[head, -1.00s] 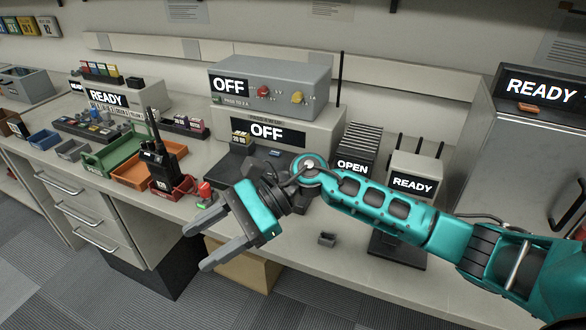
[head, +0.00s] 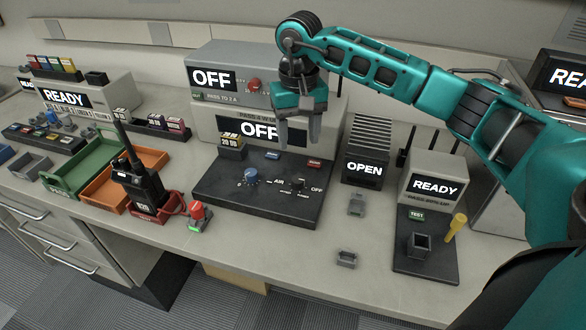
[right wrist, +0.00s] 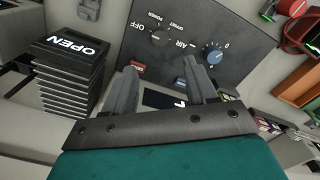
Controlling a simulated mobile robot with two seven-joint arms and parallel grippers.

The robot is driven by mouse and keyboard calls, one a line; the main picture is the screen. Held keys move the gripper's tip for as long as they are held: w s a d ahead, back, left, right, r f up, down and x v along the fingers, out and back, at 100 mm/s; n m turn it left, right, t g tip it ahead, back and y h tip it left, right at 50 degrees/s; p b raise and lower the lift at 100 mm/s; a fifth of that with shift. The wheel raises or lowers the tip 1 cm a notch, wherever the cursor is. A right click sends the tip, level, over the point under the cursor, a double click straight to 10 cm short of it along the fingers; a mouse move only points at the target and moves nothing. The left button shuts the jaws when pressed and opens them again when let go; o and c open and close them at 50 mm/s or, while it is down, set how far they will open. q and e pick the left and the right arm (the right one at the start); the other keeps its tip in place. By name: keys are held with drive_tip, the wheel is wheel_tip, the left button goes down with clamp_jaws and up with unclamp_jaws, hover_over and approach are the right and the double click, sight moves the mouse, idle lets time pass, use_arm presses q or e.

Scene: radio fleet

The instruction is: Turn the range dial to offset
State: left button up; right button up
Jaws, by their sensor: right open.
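A black console (head: 225,205) carries a dark dial (head: 297,184) on its right half, with AIR at its left and OFF at its right. Small labels below it seem to read OFFSET and POWER; I take this for the range dial. Its pointer setting is too small to tell. It also shows in the right wrist view (right wrist: 160,38). A blue knob (head: 250,177) sits left of it in the head view. My right gripper (head: 299,141) is open and empty, pointing down above the console's back part, apart from the dial. My left gripper is out of view.
Behind the console stand grey boxes (head: 345,105) with OFF displays. Right are a dark finned OPEN unit (head: 366,150) and a READY tester (head: 435,180) with a yellow handle. A radio (head: 142,180) and red button (head: 198,212) stand left. The front counter (head: 270,248) is mostly clear.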

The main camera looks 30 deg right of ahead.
sight(298, 178)
wheel_tip(298, 178, down, 10)
drive_tip(key=shift+s+r, duration=0.1)
drive_tip(key=shift+f, duration=0.75)
drive_tip(key=shift+c, duration=0.2)
drive_tip(key=c, duration=1)
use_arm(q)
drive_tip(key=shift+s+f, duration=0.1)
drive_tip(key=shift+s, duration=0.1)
